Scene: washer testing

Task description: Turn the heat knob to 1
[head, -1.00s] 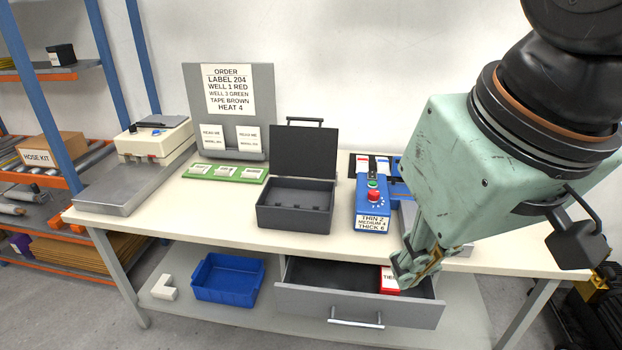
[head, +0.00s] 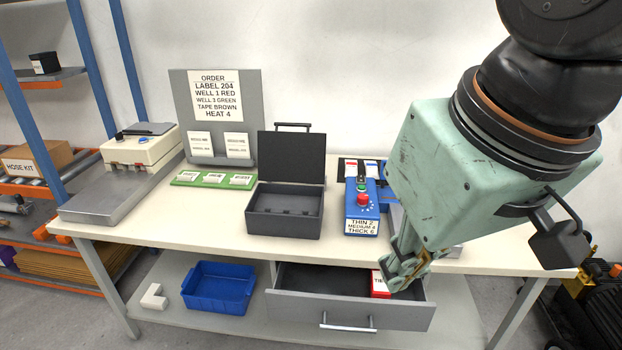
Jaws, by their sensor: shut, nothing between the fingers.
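The blue sealer-like device (head: 352,226) stands on the right half of the workbench, with a label reading THIN 2, MEDIUM 4, THICK 6. On its top are a red knob (head: 363,199) with pale dial marks around it and a green button (head: 361,187). The knob's exact setting is too small to tell. My gripper (head: 397,283) points down to the right of and nearer than the device, apart from the knob, in front of the open drawer's right part. Its fingers are shut and empty. My arm hides part of the bench's right side.
An open dark case (head: 284,224) stands left of the device. The order board (head: 181,125) behind reads HEAT 4. A green tray (head: 190,179) and a scale-like machine (head: 139,152) stand further left. The drawer (head: 350,309) is open, with a red box (head: 380,285) inside.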

